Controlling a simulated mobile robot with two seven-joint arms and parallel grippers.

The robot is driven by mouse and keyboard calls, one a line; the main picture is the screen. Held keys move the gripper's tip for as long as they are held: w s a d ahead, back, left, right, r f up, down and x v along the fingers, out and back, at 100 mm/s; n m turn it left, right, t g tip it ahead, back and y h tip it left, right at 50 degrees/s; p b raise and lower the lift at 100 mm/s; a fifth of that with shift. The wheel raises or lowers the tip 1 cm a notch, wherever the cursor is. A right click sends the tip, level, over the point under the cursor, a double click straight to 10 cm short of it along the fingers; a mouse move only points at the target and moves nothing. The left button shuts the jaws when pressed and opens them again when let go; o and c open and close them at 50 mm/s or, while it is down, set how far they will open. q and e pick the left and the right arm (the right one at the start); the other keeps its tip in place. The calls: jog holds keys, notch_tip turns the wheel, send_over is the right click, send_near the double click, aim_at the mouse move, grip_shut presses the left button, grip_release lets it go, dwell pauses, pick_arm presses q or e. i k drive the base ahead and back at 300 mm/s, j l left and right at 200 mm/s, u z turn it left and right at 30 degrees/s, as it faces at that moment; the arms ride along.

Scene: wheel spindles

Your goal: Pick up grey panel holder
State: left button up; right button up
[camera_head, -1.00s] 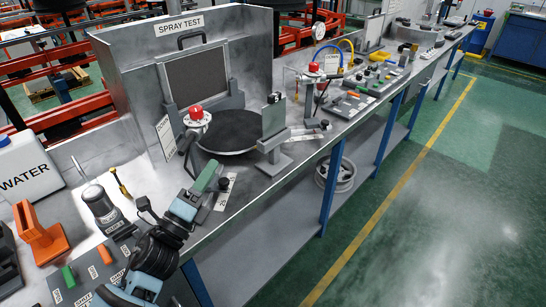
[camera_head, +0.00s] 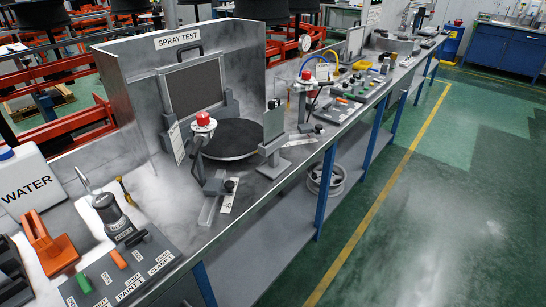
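A grey upright stand with a flat plate and a foot (camera_head: 273,150) is on the metal bench, right of the round black disc (camera_head: 232,140). It looks like the grey panel holder. Behind the disc, a dark rectangular panel (camera_head: 193,88) sits in a grey frame with a top handle, against the spray test booth wall. Neither gripper shows in the head view now, so I cannot see whether either is open or shut.
The SPRAY TEST booth (camera_head: 125,85) encloses the disc from behind and the left. A red-topped fixture (camera_head: 203,120) stands before the disc. A water container (camera_head: 28,183), an orange part (camera_head: 48,243) and a labelled control panel (camera_head: 122,270) are at lower left. The green floor is clear at right.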

aim_at(273, 167)
jog(key=i+l+u, duration=0.1)
jog(key=u, duration=0.35)
jog(key=l+u, duration=0.15)
jog(key=u, duration=0.3)
jog(key=i+l+u, duration=0.1)
jog(key=l+u, duration=0.15)
jog(key=l, duration=0.2)
jog(key=l+u, duration=0.25)
jog(key=l, duration=0.2)
jog(key=l+u, duration=0.2)
jog(key=l, duration=0.75)
jog(key=l+u, duration=0.2)
jog(key=l, duration=0.75)
jog(key=k+l, duration=0.1)
jog(key=l, duration=1.1)
jog(key=k+l, duration=0.15)
jog(key=l, duration=0.45)
